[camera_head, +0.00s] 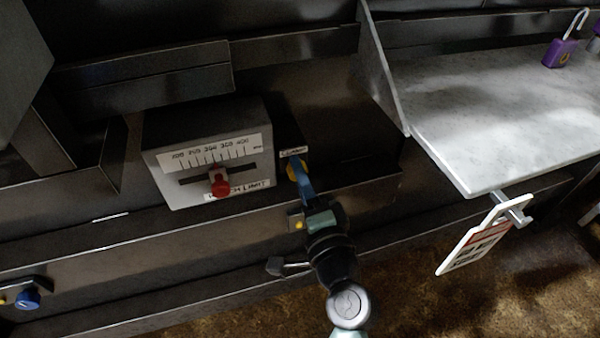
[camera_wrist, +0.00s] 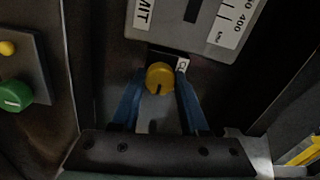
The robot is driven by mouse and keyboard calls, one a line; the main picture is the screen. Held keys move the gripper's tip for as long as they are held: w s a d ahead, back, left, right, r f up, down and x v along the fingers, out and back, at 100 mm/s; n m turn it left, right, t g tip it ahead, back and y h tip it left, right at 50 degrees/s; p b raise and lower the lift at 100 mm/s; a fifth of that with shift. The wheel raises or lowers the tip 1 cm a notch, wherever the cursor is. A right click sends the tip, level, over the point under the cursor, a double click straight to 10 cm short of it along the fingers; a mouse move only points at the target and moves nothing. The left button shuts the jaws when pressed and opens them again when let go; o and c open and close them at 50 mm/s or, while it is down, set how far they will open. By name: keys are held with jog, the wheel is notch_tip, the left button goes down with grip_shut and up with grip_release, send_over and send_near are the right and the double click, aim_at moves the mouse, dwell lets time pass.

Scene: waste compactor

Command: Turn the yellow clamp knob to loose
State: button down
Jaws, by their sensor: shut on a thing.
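The yellow clamp knob (camera_head: 293,170) is on a small dark box with a label at its top, just right of the limit box. In the wrist view the round yellow knob (camera_wrist: 160,78) has a dark mark at its lower edge. My gripper (camera_head: 300,180) reaches it from the front, its blue fingers partly covering the knob in the head view. In the wrist view my gripper (camera_wrist: 160,85) has one blue finger on each side of the knob, shut on it.
A grey limit box (camera_head: 210,165) with a scale and a red slider (camera_head: 221,184) stands close on the left. A pale counter (camera_head: 490,110) with a purple padlock (camera_head: 560,52) is at right; a white tag (camera_head: 474,240) hangs from its edge. A green button (camera_wrist: 15,96) sits left in the wrist view.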

dwell(0.4)
jog(key=shift+c, duration=2.1)
grip_release()
jog(key=shift+s, duration=0.1)
jog(key=b+v, duration=0.1)
jog(key=v, duration=1.1)
jog(key=shift+s+d, duration=0.15)
jog(key=shift+s, duration=0.25)
jog(key=w+a+r+n+t, duration=0.1)
jog(key=w+r+n+t, duration=0.15)
jog(key=r, duration=0.65)
jog(key=w+a+r+n+t+h, duration=0.15)
jog(key=r+n, duration=0.25)
jog(key=r, duration=0.5)
jog(key=w+a+r+n+t+y, duration=0.15)
jog(key=r+n, duration=0.25)
jog(key=r, duration=0.4)
jog(key=s+r+n+t+h, duration=0.1)
jog(key=s+r+t+h, duration=0.2)
jog(key=r, duration=0.6)
jog(key=s+r+n+t+h, duration=0.15)
jog(key=s+r, duration=0.25)
jog(key=r, duration=0.5)
notch_tip(320, 180, up, 24)
jog(key=h+p, duration=0.1)
jog(key=p, duration=2.2)
jog(key=shift+s+f, duration=0.15)
jog(key=shift+s, duration=0.15)
